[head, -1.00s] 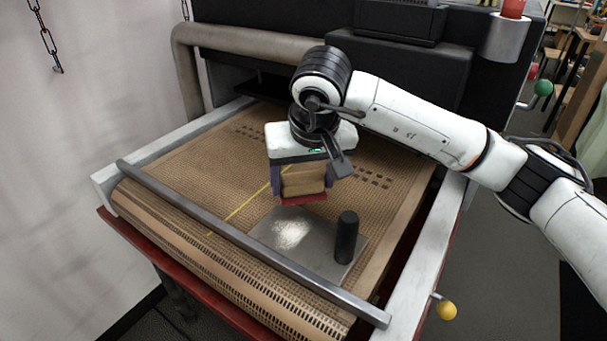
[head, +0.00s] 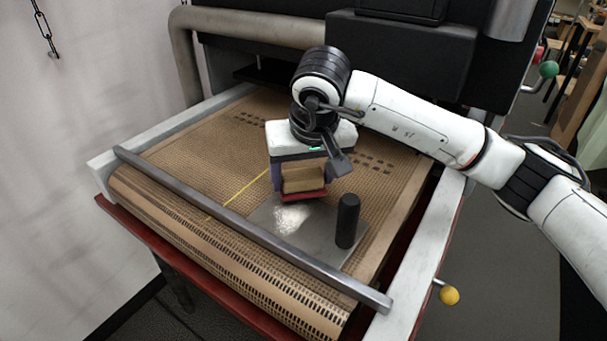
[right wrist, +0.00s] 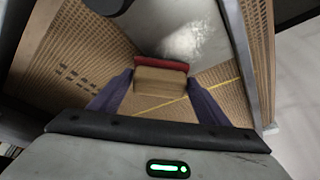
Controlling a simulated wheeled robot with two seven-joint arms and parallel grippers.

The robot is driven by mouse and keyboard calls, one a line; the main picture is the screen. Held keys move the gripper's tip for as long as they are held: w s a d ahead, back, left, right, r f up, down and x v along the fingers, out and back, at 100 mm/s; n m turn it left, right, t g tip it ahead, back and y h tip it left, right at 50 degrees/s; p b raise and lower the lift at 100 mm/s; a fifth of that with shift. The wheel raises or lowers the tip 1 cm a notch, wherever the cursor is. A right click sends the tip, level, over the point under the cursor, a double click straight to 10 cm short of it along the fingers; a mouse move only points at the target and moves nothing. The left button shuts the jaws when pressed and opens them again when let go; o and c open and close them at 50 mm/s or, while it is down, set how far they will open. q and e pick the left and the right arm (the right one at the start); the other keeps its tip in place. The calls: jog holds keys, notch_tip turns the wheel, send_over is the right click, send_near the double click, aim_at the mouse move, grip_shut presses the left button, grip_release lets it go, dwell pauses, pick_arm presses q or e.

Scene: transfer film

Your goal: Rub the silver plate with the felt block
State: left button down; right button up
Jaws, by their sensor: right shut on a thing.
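My right gripper (head: 304,184) is shut on the felt block (head: 303,181), a tan wooden body with a red felt face underneath. In the right wrist view the block (right wrist: 160,81) sits between the two purple-grey fingers. The silver plate (head: 320,235) lies flat on the conveyor mesh, with a white powdery patch (head: 291,219) on it. The block is over the plate's back edge, just behind the patch; I cannot tell whether the felt touches the plate. The plate also shows in the right wrist view (right wrist: 212,58). My left gripper is not in view.
A black upright cylinder (head: 347,220) stands on the plate's right part. A grey bar (head: 240,225) crosses in front of the plate, over the brown mesh belt (head: 190,155). A yellow line (head: 240,194) runs along the belt. The dark machine housing (head: 400,55) rises behind.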

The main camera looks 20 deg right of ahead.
jog(key=shift+f+b, duration=0.8)
jog(key=shift+f, duration=0.15)
